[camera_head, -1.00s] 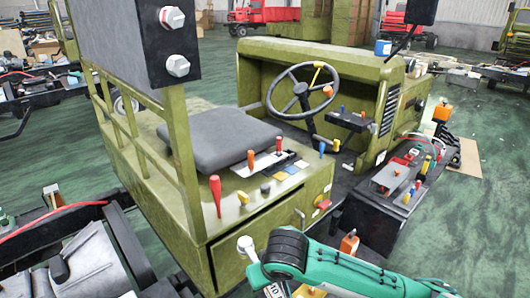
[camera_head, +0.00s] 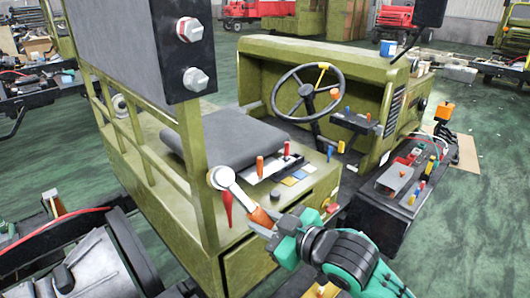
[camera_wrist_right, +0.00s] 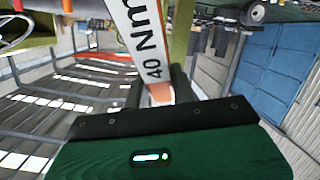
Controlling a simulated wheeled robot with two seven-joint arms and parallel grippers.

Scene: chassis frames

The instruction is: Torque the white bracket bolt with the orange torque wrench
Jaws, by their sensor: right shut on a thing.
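My right gripper (camera_head: 278,236) is shut on the orange handle of the torque wrench (camera_head: 262,218). The wrench points up and left, its round silver head beside a red lever on the green vehicle. In the right wrist view, the wrench's white shaft (camera_wrist_right: 140,38) reads "40 Nm"; the fingertips are largely hidden. Two pale hex bolts sit on the dark bracket panel (camera_head: 125,45) at upper left: an upper bolt (camera_head: 191,29) with red showing around it, and a lower bolt (camera_head: 195,79). The wrench head is below and apart from both. My left gripper is not in view.
The seat (camera_head: 235,139), levers and steering wheel (camera_head: 307,92) stand behind and right of the wrench. Green railing (camera_head: 145,170) lies left of it. Dark machinery (camera_head: 75,260) fills the lower left. Open green floor shows at far right.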

